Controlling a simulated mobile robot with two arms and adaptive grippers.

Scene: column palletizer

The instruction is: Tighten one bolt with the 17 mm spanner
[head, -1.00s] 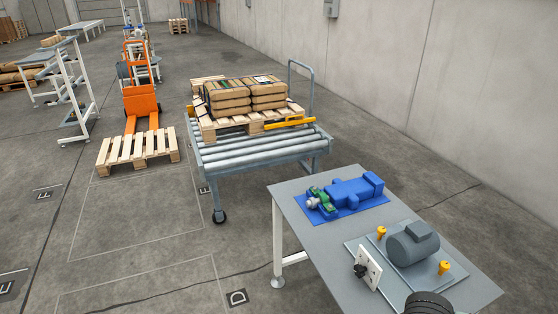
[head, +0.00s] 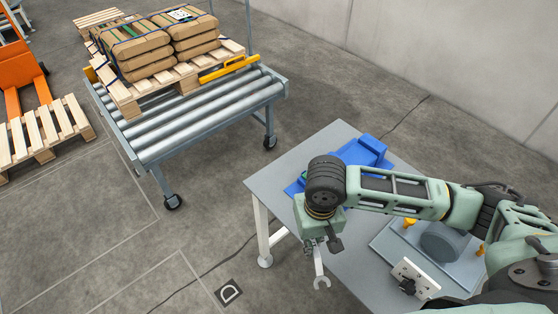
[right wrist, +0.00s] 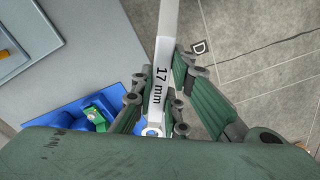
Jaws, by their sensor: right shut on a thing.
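My right gripper (head: 320,243) is shut on a spanner (head: 319,270), which hangs down with its open jaw lowest, off the near left edge of the workbench (head: 345,270). In the right wrist view, the spanner (right wrist: 161,75) passes between the fingers (right wrist: 156,105) and its shank reads "17 mm". On the bench, a grey motor (head: 440,243) sits on a plate with two yellow bolts, one (head: 408,222) to its left and one (head: 480,250) to its right. The spanner is apart from both. My left gripper is not in view.
A blue fixture (head: 372,150) lies on the bench, partly behind my right arm. A white upright plate with a black knob (head: 413,278) stands in front of the motor. A roller conveyor (head: 200,120) carries a pallet of sacks.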

